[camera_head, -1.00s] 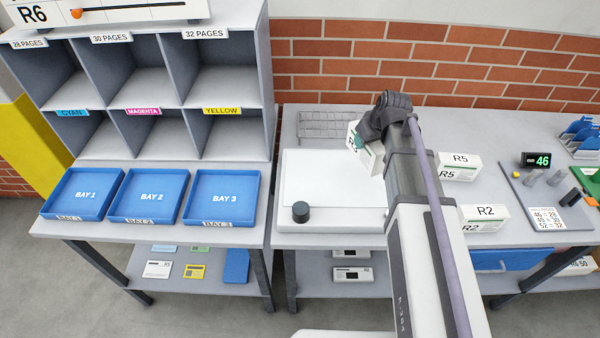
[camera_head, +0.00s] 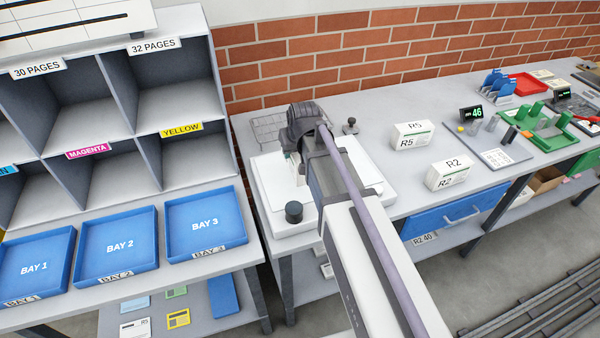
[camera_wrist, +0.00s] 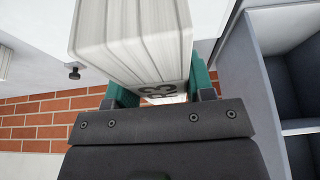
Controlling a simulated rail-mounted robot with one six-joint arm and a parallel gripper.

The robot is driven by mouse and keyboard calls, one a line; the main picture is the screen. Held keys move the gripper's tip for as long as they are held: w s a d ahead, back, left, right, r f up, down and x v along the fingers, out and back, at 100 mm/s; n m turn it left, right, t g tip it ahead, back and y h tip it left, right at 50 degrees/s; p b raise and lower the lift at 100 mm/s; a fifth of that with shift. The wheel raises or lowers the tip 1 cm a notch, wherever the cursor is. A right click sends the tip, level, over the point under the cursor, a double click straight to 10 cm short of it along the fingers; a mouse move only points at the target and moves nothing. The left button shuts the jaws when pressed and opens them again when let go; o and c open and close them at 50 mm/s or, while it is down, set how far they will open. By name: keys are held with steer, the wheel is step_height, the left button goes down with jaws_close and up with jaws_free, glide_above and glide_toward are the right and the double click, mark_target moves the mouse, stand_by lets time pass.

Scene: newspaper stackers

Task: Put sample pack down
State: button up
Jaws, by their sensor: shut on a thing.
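My gripper (camera_wrist: 160,88) is shut on a white sample pack (camera_wrist: 132,35), with teal fingers on both sides of it. The pack's end label seems to read R3. In the body view my arm hides most of the pack, over the white flat-topped unit (camera_head: 265,190) with a black knob. I cannot tell whether the pack touches that surface. Two similar white packs, R5 (camera_head: 413,135) and R2 (camera_head: 449,173), stand on the grey bench right of my arm.
The bench (camera_head: 375,110) has free room behind the packs. Left are blue trays BAY 1 (camera_head: 35,265), BAY 2 (camera_head: 117,246) and BAY 3 (camera_head: 206,223), all empty, below grey pigeonholes (camera_head: 160,80). A display reading 46 (camera_head: 471,114) stands right.

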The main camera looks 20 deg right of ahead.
step_height(320, 180, down, 5)
steer(key=b, duration=0.4)
steer(key=shift+f, duration=0.2)
steer(key=shift+r+p, duration=0.3)
steer(key=shift+r, duration=0.05)
steer(key=shift+f, duration=0.3)
steer(key=o, duration=1.3)
steer(key=shift+r, duration=0.1)
steer(key=p+v, duration=1.1)
steer(key=v, duration=0.1)
steer(key=shift+r, duration=0.35)
steer(key=s+f+g, duration=0.2)
steer(key=s+g, duration=0.3)
steer(key=s, duration=1.1)
steer(key=shift+m, duration=0.4)
steer(key=f+b, duration=0.5)
steer(key=b, duration=0.1)
steer(key=shift+w+a+f, duration=0.25)
steer(key=shift+w+f, duration=0.1)
steer(key=shift+f, duration=0.05)
